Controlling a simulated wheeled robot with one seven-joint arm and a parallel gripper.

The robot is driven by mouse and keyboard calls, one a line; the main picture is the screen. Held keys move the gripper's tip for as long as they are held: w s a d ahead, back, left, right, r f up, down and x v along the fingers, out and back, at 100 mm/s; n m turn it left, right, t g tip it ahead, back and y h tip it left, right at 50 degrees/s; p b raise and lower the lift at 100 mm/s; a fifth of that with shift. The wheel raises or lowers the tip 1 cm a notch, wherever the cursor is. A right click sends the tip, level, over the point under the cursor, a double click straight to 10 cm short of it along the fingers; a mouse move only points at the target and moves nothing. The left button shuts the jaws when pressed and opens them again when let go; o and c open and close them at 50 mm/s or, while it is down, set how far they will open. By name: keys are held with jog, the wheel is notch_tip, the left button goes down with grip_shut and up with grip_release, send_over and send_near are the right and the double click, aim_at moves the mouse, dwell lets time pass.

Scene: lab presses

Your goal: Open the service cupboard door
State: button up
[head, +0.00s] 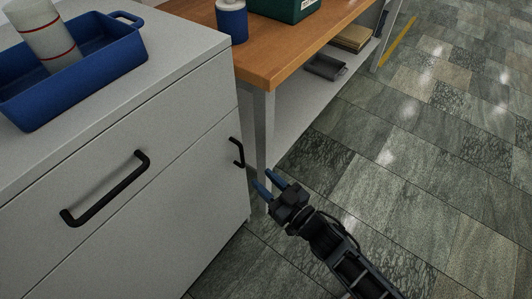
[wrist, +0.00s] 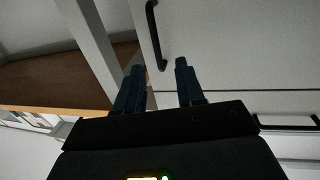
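The service cupboard door (head: 190,215) is the light grey lower front of the cabinet and looks shut, flush with the drawer front above it. Its black upright handle (head: 238,153) sits near the door's right edge. My gripper (head: 264,179) is open and empty, its two blue fingers a little right of and below the handle in the head view. In the wrist view the handle (wrist: 152,35) shows beyond my open fingers (wrist: 159,66), its near end in line with the gap between the tips. I see no contact with it.
A drawer with a black bar handle (head: 105,188) lies above the door. A blue tray (head: 75,70) with a white cylinder stands on top. A wooden bench (head: 285,50) with a metal leg (head: 263,130) is close beside my gripper. The tiled floor at right is clear.

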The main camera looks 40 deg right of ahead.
aim_at(243, 158)
jog(key=w, duration=0.8)
jog(key=shift+w+a, duration=0.15)
jog(key=shift+w, duration=0.05)
grip_shut()
dwell(0.5)
